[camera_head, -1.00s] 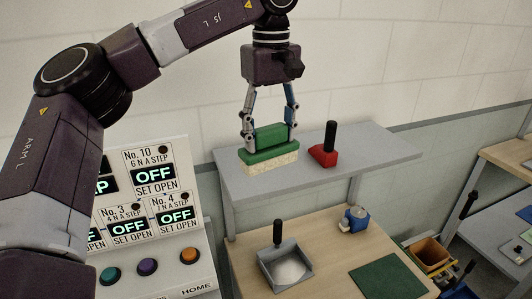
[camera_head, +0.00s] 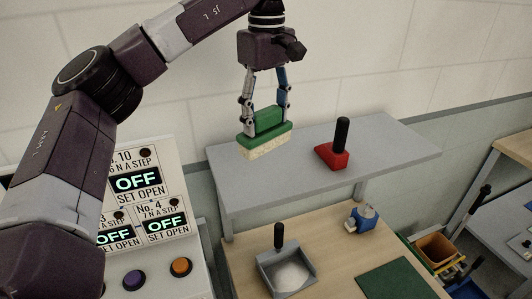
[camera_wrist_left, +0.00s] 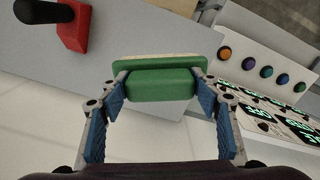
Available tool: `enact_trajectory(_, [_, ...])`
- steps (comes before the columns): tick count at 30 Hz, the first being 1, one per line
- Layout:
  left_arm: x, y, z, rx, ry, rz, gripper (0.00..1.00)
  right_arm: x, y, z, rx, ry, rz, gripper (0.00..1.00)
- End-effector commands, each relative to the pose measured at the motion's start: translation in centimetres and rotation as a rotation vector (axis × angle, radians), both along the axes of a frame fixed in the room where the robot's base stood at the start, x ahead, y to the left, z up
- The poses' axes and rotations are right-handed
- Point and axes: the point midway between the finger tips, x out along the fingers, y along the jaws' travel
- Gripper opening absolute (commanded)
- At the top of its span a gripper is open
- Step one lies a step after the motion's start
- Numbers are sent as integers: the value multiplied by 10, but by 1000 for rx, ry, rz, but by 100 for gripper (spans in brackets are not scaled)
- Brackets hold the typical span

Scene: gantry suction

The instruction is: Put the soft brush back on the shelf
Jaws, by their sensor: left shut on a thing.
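The soft brush (camera_head: 267,133) has a green back and handle with pale cream bristles below. My left gripper (camera_head: 265,112) is shut on its green handle, and the brush is level with bristles down. In the head view the brush overlaps the left part of the grey shelf (camera_head: 290,175); whether the bristles touch the shelf I cannot tell. In the left wrist view the green brush (camera_wrist_left: 160,84) sits between the blue finger pads. The shelf also shows in the wrist view (camera_wrist_left: 135,35). My right gripper is not in view.
A red block tool with a black handle (camera_head: 333,155) stands on the shelf to the right of the brush. Below are a grey scoop pan (camera_head: 286,270), a blue item (camera_head: 362,219) and a green mat (camera_head: 398,280) on a wooden table. A control panel (camera_head: 150,200) stands at left.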

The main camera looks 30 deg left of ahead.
Motion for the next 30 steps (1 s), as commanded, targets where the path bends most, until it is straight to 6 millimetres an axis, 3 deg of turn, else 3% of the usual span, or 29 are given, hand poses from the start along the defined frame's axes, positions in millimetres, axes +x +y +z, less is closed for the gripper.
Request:
enact_trajectory(3, [0,0,-22,-3,2,-1,19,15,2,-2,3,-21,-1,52])
enact_trajectory(10, [0,0,-39,0,-1,0,19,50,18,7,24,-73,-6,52])
enact_trajectory(18, [0,0,-75,0,0,0,19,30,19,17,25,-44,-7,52])
enact_trajectory(22, [0,0,-80,0,-1,0,19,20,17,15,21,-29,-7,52])
enact_trajectory(30, [0,0,-83,0,-1,-1,19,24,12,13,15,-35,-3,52])
